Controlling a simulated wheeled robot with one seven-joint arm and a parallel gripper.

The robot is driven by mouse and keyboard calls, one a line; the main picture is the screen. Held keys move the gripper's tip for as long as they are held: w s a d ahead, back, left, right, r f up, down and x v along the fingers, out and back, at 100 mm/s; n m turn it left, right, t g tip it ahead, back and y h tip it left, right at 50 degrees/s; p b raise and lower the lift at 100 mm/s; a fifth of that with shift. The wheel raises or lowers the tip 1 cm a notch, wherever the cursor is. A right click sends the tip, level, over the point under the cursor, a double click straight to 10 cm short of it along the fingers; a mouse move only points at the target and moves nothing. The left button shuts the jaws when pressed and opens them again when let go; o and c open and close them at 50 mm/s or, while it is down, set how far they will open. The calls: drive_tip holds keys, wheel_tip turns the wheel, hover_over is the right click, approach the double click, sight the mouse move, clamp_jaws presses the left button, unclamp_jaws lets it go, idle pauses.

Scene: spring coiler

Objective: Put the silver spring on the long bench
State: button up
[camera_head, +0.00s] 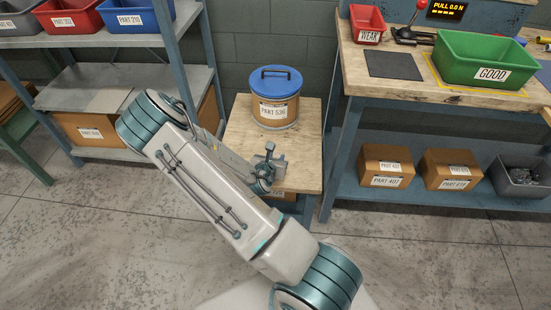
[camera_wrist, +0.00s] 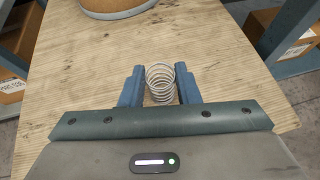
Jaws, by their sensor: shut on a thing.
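The silver spring (camera_wrist: 160,82) shows in the wrist view as a coil between the two blue-grey fingers of my gripper (camera_wrist: 160,88). The gripper is shut on it, above a small wooden table top (camera_wrist: 85,62). In the head view my gripper (camera_head: 270,160) is over the front right part of this small table (camera_head: 236,130); the spring cannot be made out there. The long bench (camera_head: 352,62), with a wooden top and blue legs, stands to the right of the small table.
A blue-lidded drum (camera_head: 275,105) stands on the small table behind my gripper. The long bench carries a red WEAK bin (camera_head: 367,24), a dark mat (camera_head: 393,65) and a green GOOD bin (camera_head: 486,62). Cartons (camera_head: 386,166) sit on its lower shelf. Shelving (camera_head: 85,88) stands left.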

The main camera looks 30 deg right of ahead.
drive_tip(key=shift+f, duration=0.15)
drive_tip(key=o, duration=0.9)
drive_tip(key=shift+o, duration=0.2)
